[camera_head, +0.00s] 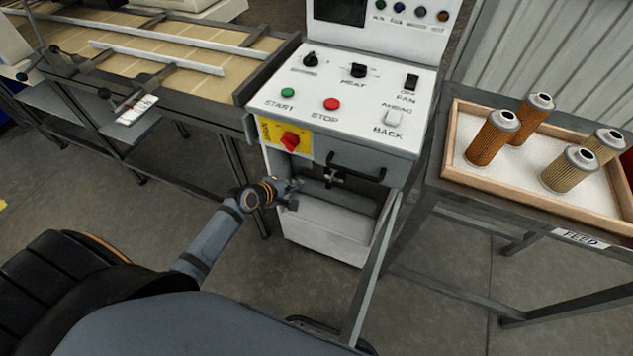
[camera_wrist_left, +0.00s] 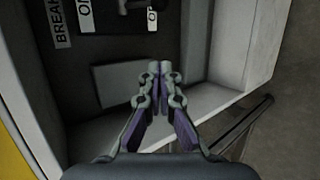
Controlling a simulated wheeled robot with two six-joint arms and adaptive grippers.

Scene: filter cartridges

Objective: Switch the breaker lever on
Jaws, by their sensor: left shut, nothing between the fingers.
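The breaker is inside the open compartment (camera_head: 318,190) in the lower front of the white control cabinet. In the left wrist view a label reading "BREAK" (camera_wrist_left: 57,22) and two small white plates beginning with "O" (camera_wrist_left: 86,15) are at the top edge. A dark part between the plates, possibly the lever (camera_wrist_left: 134,4), is cut off by the frame, so its position cannot be told. My left gripper (camera_head: 297,187) is shut and empty at the compartment's opening, apart from the breaker. It also shows in the left wrist view (camera_wrist_left: 159,68). My right gripper is not in view.
A red rotary knob (camera_head: 290,141) on a yellow plate and a black bar handle (camera_head: 356,166) sit above the compartment. A conveyor table (camera_head: 240,96) is on the left. A wooden tray (camera_head: 530,214) with several filter cartridges is on the right.

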